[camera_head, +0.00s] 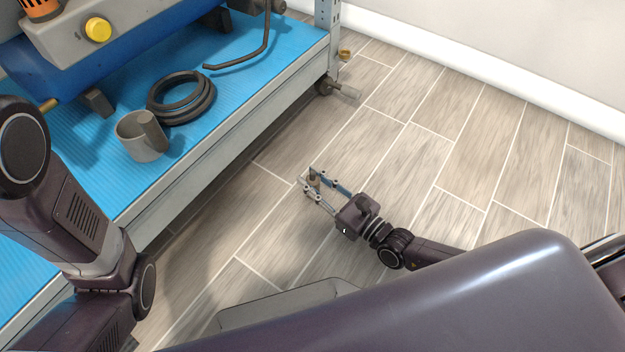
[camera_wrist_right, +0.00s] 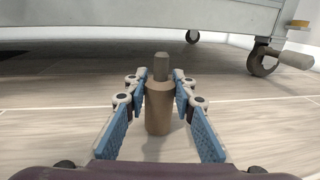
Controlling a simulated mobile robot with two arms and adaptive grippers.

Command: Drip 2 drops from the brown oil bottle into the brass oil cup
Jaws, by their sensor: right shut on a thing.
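My right gripper (camera_head: 322,188) is low over the floor in front of the rack and is shut on the brown oil bottle (camera_head: 314,180). In the right wrist view the bottle (camera_wrist_right: 159,108) is upright between the blue finger pads, with a grey-brown tip on top. I cannot tell whether its base touches the floor. The small brass oil cup (camera_head: 345,54) is at the rack's far corner post, above the caster; it also shows in the right wrist view (camera_wrist_right: 298,23). My left arm shows at the left of the head view, but its gripper is outside the frame.
The rack's blue shelf (camera_head: 225,70) carries a grey mug (camera_head: 140,140), a black coiled hose (camera_head: 181,98) and a blue-grey machine with a yellow knob (camera_head: 98,29). A caster (camera_head: 326,86) with a protruding lever is below the cup. The tiled floor (camera_head: 440,150) to the right is clear.

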